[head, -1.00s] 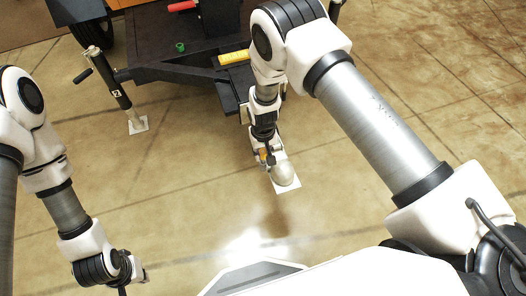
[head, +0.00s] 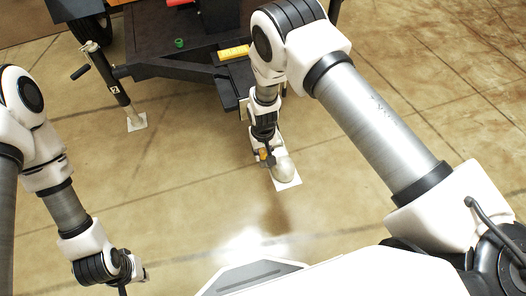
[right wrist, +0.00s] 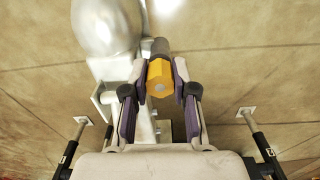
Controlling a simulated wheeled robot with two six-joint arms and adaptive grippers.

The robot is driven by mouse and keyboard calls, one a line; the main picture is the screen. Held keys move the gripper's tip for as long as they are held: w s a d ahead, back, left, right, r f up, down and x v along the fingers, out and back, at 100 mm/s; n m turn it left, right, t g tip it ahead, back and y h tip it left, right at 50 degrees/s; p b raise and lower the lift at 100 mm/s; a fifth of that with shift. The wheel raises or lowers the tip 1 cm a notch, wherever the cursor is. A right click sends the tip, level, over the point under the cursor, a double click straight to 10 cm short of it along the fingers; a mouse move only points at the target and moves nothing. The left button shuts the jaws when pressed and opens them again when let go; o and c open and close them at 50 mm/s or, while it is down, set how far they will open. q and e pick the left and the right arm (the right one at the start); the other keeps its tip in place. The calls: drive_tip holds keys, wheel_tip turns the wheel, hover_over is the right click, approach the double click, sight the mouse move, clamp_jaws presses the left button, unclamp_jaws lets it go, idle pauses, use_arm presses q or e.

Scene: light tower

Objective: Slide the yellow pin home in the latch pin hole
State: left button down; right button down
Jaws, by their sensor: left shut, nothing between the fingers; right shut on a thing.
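The yellow pin (right wrist: 160,76) has a hexagonal yellow head and sits between the purple-padded fingers of my right gripper (right wrist: 160,92), which is shut on it. In the head view the pin (head: 263,154) is a small orange-yellow spot at my right gripper (head: 264,148). The silver coupler (right wrist: 104,24) with its rounded nose lies just beyond and left of the pin; it also shows in the head view (head: 284,168). I cannot make out the latch pin hole or how deep the pin sits. My left gripper (head: 142,273) is shut and empty, low at the left.
The dark trailer frame (head: 180,66) stands at the top with a yellow block (head: 234,52) and a green ring (head: 180,42) on it. A jack leg (head: 115,82) stands on a white floor pad (head: 136,121). The floor between my arms is clear.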

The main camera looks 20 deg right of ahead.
drive_tip(key=c, duration=0.8)
unclamp_jaws()
drive_tip(key=shift+c, duration=0.2)
wheel_tip(320, 180, up, 12)
